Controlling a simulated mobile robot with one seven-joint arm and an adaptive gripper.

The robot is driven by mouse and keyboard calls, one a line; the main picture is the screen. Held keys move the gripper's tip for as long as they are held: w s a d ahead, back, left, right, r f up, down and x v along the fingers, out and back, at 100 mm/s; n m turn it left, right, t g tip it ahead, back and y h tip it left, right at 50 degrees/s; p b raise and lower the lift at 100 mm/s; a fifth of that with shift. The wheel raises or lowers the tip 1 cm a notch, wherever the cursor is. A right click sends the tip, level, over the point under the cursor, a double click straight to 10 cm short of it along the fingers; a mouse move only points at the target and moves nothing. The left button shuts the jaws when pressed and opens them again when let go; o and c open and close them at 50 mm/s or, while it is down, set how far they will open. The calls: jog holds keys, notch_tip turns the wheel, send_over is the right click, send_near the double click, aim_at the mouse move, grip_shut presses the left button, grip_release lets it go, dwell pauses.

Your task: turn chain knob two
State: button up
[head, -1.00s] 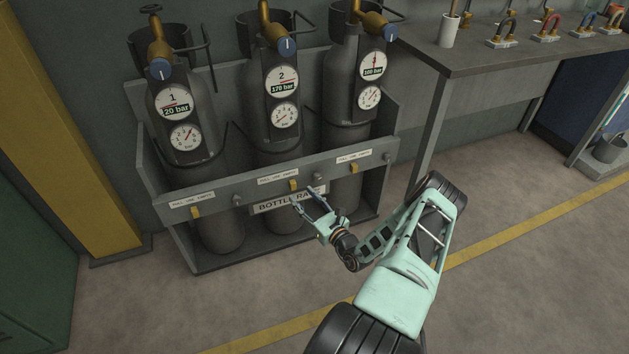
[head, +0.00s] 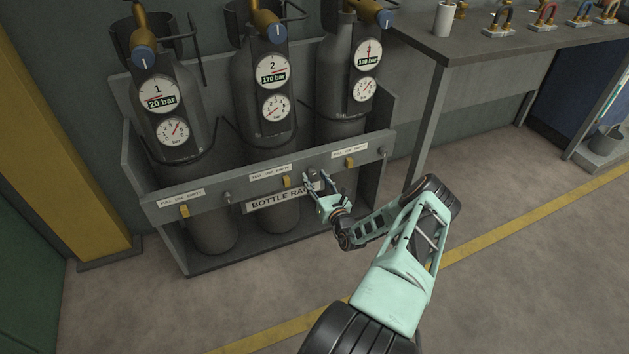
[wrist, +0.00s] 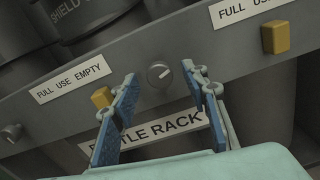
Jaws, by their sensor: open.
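Chain knob two is a small round grey knob (wrist: 158,76) on the rack's front rail, right of the middle yellow tab. In the wrist view its white mark points up and to the right. It also shows in the head view (head: 312,173), partly behind my fingers. My gripper (head: 317,179) is open in front of it. In the wrist view the blue-padded fingers stand to the left and right of the knob, with a gap on each side. I see no contact, and the remaining distance to the knob is hard to tell.
The rack rail (head: 240,188) carries a left knob (head: 227,197), a right knob (head: 382,152) and yellow tabs, including the middle one (head: 287,181). Three gauged cylinders stand behind it. A workbench (head: 480,50) is at the right. Floor before the rack is clear.

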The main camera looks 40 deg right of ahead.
jog(key=shift+w+d, duration=0.1)
jog(key=shift+w, duration=0.25)
jog(key=shift+c, duration=0.6)
grip_shut()
